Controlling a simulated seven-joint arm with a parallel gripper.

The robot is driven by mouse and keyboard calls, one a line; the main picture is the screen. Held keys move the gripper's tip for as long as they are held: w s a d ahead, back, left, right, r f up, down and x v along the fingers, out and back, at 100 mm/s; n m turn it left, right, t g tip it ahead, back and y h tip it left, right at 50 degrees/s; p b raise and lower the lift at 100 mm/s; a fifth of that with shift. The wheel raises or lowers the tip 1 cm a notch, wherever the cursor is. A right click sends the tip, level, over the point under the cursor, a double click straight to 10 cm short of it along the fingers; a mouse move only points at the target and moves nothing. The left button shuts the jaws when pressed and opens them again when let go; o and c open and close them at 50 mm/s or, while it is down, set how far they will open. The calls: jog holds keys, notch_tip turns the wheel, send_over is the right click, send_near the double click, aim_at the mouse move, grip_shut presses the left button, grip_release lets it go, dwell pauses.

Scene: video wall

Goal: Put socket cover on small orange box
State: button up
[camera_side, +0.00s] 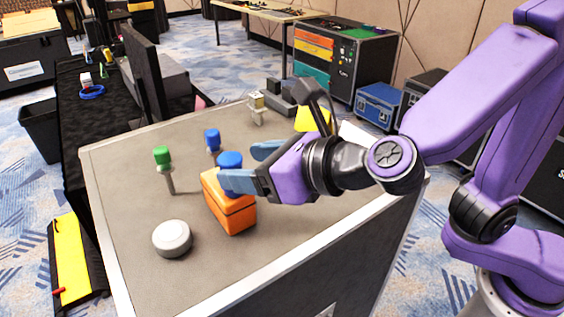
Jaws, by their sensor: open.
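The small orange box (232,214) stands on the grey table, left of my gripper. My gripper (250,166) reaches in from the right and is open. Its near finger overlaps the box's upper right side in the picture; I cannot tell whether they touch. A bright blue rounded cap (229,160) shows at the box's top, beside the fingertips; I cannot tell whether it rests on the box or is between the fingers. A round whitish-grey disc (172,238) lies flat left of the box. I cannot tell for sure which piece is the socket cover.
A green-capped metal peg (163,158) and a blue-capped piece (212,138) stand behind the box. A small pale figure-like piece (257,107) and a yellow item (312,119) are farther back. The table (128,262) is clear at front left.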

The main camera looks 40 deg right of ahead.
jog(key=shift+v, duration=2.9)
jog(key=shift+d, duration=0.1)
jog(key=d+f+m+g+h, duration=0.1)
jog(key=d+f+m, duration=0.2)
jog(key=d+m, duration=0.1)
jog(key=d+f+m+g+h, duration=0.2)
jog(key=d+f+m, duration=0.1)
jog(key=d+m, duration=0.2)
jog(key=d+f+m+g+h, duration=0.2)
jog(key=d+f+m, duration=0.1)
jog(key=d, duration=0.4)
jog(key=shift+d+f+m, duration=0.1)
jog(key=shift+d+m, duration=0.1)
jog(key=shift+m, duration=0.6)
jog(key=s+d+f+m+g, duration=0.1)
jog(key=d+m, duration=0.1)
jog(key=s+d+f+m+g, duration=0.1)
jog(key=s+d+m, duration=0.1)
jog(key=s+d+f+m+g, duration=0.1)
jog(key=s+d+m, duration=0.1)
jog(key=shift+m+g+h, duration=0.3)
jog(key=shift+g, duration=0.1)
jog(key=s+d+f+m+g+y, duration=0.1)
jog(key=s+d+m+g, duration=0.2)
jog(key=s+m, duration=0.4)
jog(key=shift+s+d+f+m+g, duration=0.2)
jog(key=shift+s+d+m+g, duration=0.1)
jog(key=shift+s+m, duration=0.15)
